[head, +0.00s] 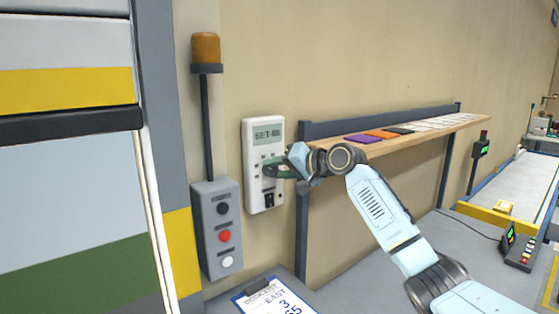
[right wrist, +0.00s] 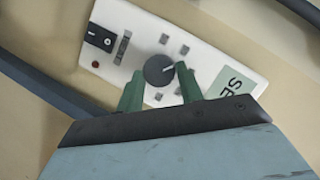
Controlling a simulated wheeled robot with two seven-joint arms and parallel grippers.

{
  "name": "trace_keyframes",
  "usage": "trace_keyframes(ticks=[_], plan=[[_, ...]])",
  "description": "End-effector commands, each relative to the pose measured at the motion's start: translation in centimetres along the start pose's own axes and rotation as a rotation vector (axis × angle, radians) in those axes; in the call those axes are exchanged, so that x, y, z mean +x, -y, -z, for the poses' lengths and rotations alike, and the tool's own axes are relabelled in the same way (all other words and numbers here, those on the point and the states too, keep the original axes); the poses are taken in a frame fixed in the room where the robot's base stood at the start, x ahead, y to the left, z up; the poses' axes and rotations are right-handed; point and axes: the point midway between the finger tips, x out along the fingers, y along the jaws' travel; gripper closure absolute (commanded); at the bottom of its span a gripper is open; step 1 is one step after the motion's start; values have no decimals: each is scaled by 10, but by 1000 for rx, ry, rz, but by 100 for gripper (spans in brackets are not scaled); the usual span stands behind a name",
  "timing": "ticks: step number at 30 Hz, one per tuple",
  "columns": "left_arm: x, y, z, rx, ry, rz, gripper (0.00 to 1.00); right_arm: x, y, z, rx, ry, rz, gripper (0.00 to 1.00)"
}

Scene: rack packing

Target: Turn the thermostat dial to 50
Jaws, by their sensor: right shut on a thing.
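The thermostat (head: 250,150) is a white box on the beige wall, left of centre in the head view. Its display (head: 267,134) reads SET, followed by digits too small to tell. My right gripper (head: 273,169) reaches the thermostat from the right. Its green fingers (right wrist: 160,82) are shut on the dial, one on each side. The dial is hidden by the gripper in the head view. My left gripper is not in view.
A grey button box (head: 209,264) with an orange beacon (head: 206,48) on a pole stands left of the thermostat. A wooden shelf (head: 385,143) with coloured cards is to the right. A clipboard (head: 258,287) lies below. A conveyor (head: 520,185) is at far right.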

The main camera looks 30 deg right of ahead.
Motion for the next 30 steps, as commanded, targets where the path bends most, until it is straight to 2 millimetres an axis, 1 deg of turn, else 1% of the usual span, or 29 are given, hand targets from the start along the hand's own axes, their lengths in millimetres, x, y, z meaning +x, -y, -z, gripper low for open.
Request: trace_keyframes(ticks=[1, 3, 12, 24, 30], plan=[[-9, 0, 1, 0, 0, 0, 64, -1, 2, 1, -43, 1, -23, 86], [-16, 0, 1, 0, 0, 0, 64, -1, 3, 1, -104, -4, -49, 86], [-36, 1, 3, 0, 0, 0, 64, 0, 5, -1, -365, -24, -160, 86], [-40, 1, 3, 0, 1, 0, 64, 2, 7, -6, -703, -51, -303, 86], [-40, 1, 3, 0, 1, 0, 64, 2, 7, -7, -837, -60, -362, 86]])
